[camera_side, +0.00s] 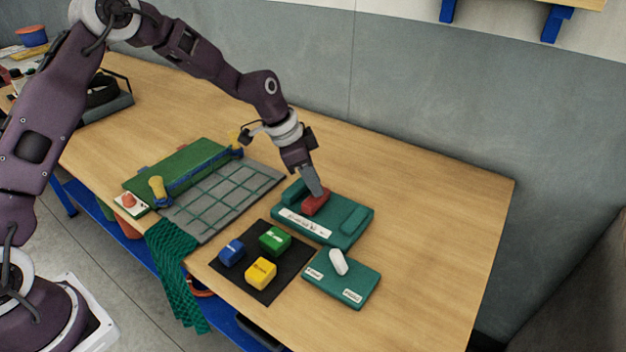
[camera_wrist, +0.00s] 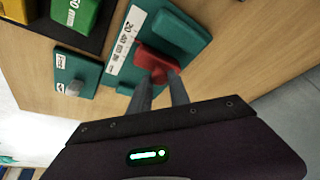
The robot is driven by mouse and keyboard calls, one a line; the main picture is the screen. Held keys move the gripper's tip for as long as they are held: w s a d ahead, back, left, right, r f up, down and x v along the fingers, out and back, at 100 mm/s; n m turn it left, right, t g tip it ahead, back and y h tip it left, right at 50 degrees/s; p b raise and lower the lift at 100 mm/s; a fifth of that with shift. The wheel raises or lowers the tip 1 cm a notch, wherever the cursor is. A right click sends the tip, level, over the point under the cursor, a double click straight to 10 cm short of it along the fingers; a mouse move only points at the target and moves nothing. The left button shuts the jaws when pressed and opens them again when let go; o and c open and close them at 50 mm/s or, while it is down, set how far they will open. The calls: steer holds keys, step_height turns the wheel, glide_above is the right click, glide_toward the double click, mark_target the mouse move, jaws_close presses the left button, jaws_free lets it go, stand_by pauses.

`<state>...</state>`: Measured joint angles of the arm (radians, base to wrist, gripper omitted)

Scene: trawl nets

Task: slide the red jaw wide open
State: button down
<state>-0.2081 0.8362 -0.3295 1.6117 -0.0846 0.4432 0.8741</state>
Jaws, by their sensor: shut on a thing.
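The red jaw (camera_side: 314,204) sits on a green base (camera_side: 345,238) with a white scale strip along its near edge. The fingers hide part of the jaw.
A green plate with a white lever (camera_side: 339,262) lies in front of the base. A black mat (camera_side: 285,290) holds blue, green and yellow blocks. A gridded board with netting (camera_side: 215,205) lies to the left. The table is clear at right.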

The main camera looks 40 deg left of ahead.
steer(key=d, duration=0.5)
steer(key=shift+d, duration=0.1)
steer(key=c, duration=1.2)
jaws_free()
steer(key=shift+c, duration=0.2)
steer(key=shift+r, duration=0.1)
steer(key=v, duration=0.7)
